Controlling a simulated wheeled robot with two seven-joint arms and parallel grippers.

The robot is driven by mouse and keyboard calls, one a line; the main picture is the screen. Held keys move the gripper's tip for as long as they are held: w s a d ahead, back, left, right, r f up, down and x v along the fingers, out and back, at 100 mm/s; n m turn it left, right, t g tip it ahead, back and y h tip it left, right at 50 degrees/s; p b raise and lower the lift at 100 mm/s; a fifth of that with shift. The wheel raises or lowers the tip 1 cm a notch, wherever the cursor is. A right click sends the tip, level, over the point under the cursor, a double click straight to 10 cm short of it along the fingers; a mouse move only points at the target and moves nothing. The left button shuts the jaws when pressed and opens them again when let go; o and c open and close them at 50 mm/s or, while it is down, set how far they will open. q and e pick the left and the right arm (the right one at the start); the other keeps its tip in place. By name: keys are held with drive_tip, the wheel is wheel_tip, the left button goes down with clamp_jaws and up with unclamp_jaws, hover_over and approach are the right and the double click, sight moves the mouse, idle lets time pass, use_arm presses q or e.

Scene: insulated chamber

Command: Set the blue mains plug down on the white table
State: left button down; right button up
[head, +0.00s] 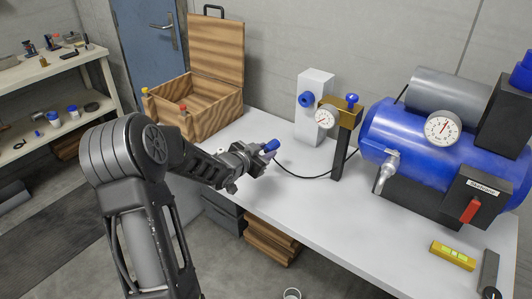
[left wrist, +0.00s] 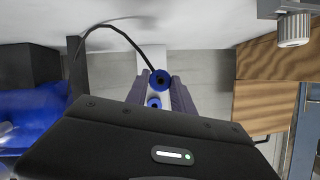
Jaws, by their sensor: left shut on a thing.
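The blue mains plug (head: 271,145) is at the tip of my left gripper (head: 258,158), over the left part of the white table (head: 330,206). The gripper is shut on it. In the left wrist view the plug (left wrist: 159,80) shows as a blue round end between the two fingers (left wrist: 160,96). A black cable (head: 305,177) runs from the plug toward the right across the table. The plug looks close above the table top; I cannot tell the exact gap. My right gripper is not in view.
Behind stand a white block with a blue socket (head: 306,100) and a gauge stand (head: 341,143). A blue tank (head: 410,140) fills the right. An open wooden box (head: 205,118) sits at the back left. A yellow level (head: 453,255) lies front right. The table's middle front is clear.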

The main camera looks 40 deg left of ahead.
sight(265, 180)
use_arm(q)
drive_tip(key=shift+f+b, duration=2.7)
drive_tip(key=shift+f, duration=0.85)
drive_tip(key=shift+f+b, duration=0.95)
drive_tip(key=shift+f, duration=0.05)
drive_tip(key=c, duration=1.3)
unclamp_jaws()
drive_tip(key=shift+o, duration=1.4)
drive_tip(key=shift+s, duration=0.1)
drive_tip(key=shift+d, duration=0.1)
